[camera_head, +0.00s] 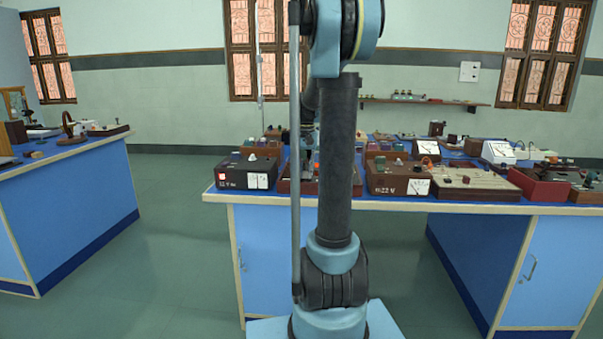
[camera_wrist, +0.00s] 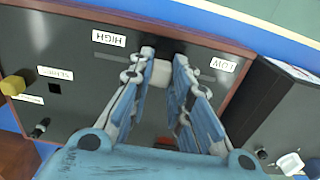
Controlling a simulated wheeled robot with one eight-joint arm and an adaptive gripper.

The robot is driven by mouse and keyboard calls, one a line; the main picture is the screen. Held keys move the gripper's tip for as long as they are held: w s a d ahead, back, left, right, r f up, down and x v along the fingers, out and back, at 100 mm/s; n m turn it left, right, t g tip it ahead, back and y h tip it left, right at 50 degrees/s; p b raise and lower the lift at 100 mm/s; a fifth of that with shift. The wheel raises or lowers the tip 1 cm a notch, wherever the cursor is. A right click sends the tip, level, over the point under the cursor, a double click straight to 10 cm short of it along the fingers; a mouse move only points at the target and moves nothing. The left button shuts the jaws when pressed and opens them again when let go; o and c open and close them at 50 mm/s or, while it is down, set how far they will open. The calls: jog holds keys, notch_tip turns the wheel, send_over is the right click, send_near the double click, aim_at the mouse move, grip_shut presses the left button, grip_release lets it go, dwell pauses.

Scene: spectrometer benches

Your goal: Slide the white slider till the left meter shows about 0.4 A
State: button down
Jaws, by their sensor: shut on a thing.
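The white slider (camera_wrist: 161,73) sits in a slot on a dark panel (camera_wrist: 60,60) with a wooden rim. It is between the printed labels HIGH (camera_wrist: 108,38) and LOW (camera_wrist: 222,64), which appear upside down. My gripper (camera_wrist: 163,66) is shut on the slider, with one finger on each side. Bare slot shows on the HIGH side; the LOW side is hidden by a finger. In the head view, my arm hides most of this box (camera_head: 284,187).
A yellow knob (camera_wrist: 12,85) and a black knob (camera_wrist: 40,128) stand at the panel's left. Another dark box with a white knob (camera_wrist: 289,163) lies close on the right. In the head view, the blue bench (camera_head: 275,240) carries several instruments, including a brown box (camera_head: 396,180) to the right.

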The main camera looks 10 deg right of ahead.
aim_at(305, 172)
jog(key=c, duration=1.5)
grip_release()
notch_tip(305, 172, up, 12)
jog(key=s+a+f+n, duration=0.1)
jog(key=s+f, duration=0.2)
jog(key=s, duration=0.3)
jog(key=s+a+f+t, duration=0.1)
jog(key=s+a+f, duration=0.15)
jog(key=s, duration=0.45)
jog(key=s+a+f+n, duration=0.1)
jog(key=s+f, duration=0.3)
jog(key=s, duration=0.2)
jog(key=shift+n+t, duration=0.6)
jog(key=shift+n, duration=0.3)
jog(key=s+f, duration=0.4)
jog(key=f, duration=0.1)
jog(key=s+a+f, duration=0.1)
jog(key=s+f, duration=0.3)
jog(key=s, duration=0.1)
jog(key=s+f, duration=0.4)
jog(key=f, duration=0.1)
jog(key=shift+s+a+f, duration=0.3)
jog(key=shift+s, duration=0.1)
